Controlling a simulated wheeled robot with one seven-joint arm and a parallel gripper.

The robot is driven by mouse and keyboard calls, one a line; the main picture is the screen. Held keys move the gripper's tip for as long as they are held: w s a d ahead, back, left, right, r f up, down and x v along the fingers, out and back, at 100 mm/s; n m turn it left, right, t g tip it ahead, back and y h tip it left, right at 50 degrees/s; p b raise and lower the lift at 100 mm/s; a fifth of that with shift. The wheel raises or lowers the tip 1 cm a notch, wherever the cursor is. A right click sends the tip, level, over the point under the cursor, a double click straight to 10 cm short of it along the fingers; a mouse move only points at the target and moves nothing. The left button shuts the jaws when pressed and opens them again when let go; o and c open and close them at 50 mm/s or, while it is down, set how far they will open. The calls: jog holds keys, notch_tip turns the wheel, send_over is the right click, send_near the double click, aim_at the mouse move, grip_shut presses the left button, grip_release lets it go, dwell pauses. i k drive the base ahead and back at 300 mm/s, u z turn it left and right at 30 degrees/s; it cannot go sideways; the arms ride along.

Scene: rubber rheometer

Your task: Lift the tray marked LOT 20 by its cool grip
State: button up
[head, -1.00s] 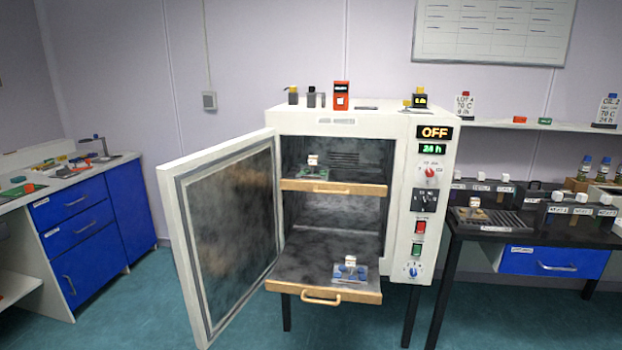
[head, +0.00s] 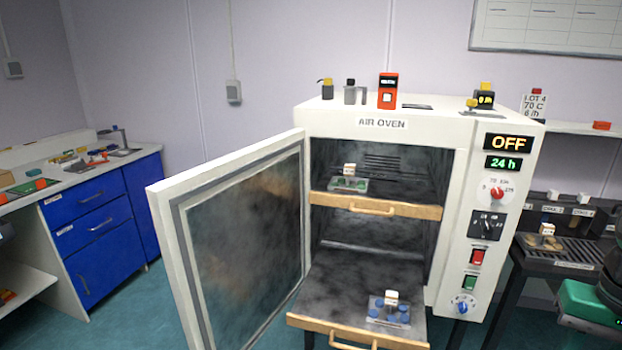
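Three small trays show in the head view, and no lot mark on any is readable. One tray (head: 347,184) with green pieces and a pale block on top sits on the oven's upper shelf. Another tray (head: 388,315) with blue round pieces and a pale upright block sits on the lower shelf, which is pulled out. A third, tan-topped tray (head: 545,243) lies on the dark bench at the right. Which one is LOT 20, I cannot tell. A green and black part at the lower right edge looks like my arm; no gripper fingers show.
The air oven (head: 400,122) reads OFF and 24 h. Its door (head: 235,240) stands open to the left. The lower shelf's wooden front (head: 340,335) juts forward. A blue-drawered bench (head: 95,225) is at the left, with clear floor between it and the door.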

aim_at(340, 184)
jog(key=u, duration=0.15)
jog(key=i, duration=1.05)
jog(key=u, duration=0.05)
